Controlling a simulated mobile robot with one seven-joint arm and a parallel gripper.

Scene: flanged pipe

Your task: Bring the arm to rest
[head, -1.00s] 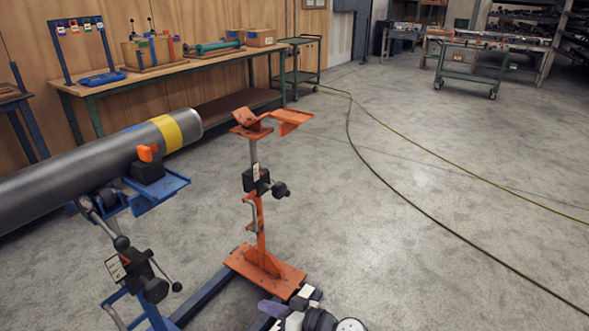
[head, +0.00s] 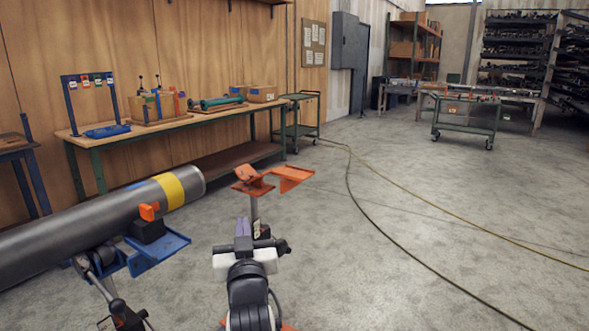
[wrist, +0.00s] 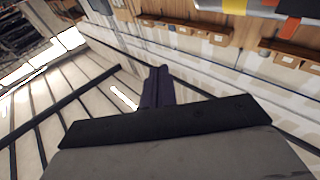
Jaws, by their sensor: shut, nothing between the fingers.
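My gripper (head: 243,228) is at the bottom centre of the head view, raised in front of the orange pipe stand (head: 272,181) and hiding much of its post. In the wrist view its dark fingers (wrist: 158,85) are together with nothing between them. The grey pipe (head: 90,222) with a yellow band lies on a blue stand (head: 158,250) at the left, apart from my gripper. An orange block (head: 149,212) sits beside the pipe on a black piece. The wrist view is tilted and shows the ceiling and wall.
A workbench (head: 190,122) with a blue rack, boxes and a green tool stands along the wooden wall. A green cart (head: 465,130) stands at the back right. Cables (head: 365,205) run over the floor. The floor at the right is otherwise clear.

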